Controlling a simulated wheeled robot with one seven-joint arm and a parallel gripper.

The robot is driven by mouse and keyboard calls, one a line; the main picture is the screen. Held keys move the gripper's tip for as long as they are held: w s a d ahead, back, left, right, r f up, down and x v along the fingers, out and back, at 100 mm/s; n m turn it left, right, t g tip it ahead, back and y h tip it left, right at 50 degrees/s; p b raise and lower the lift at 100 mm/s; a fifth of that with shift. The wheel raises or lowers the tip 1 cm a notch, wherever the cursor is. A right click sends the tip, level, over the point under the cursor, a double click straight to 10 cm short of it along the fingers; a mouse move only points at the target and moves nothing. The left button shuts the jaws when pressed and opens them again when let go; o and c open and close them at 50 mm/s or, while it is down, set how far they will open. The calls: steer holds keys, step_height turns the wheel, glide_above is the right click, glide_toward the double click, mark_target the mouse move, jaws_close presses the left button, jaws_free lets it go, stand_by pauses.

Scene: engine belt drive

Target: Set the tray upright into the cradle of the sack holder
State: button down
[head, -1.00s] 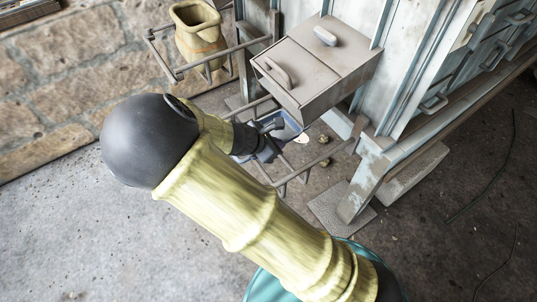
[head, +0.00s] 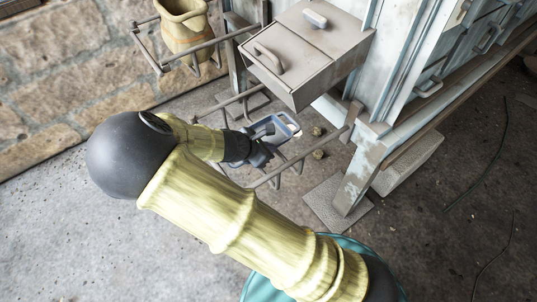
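The tray (head: 294,123) is a shallow blue-grey tray with a raised rim, low down in the middle of the head view. It sits among the bars of the sack holder (head: 312,149), a brown metal rod frame with hooked prongs. The tray's near left part is hidden behind my dark gripper (head: 268,143). The two fingers look spread apart, at the tray's near side. I cannot tell whether a finger touches the tray, or exactly how the tray rests on the bars.
A second rod frame (head: 163,68) holds a yellowish sack (head: 186,25) at the upper left. A grey-brown lidded box (head: 309,51) with handles juts out above the tray. Small round lumps (head: 318,154) lie on the floor. The floor at the lower left is clear.

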step_height(320, 180, down, 4)
steer(key=shift+r+b, duration=0.25)
steer(key=shift+b, duration=0.65)
steer(key=c, duration=1.7)
jaws_free()
steer(key=shift+p+v, duration=3.55)
steer(key=shift+v, duration=2.5)
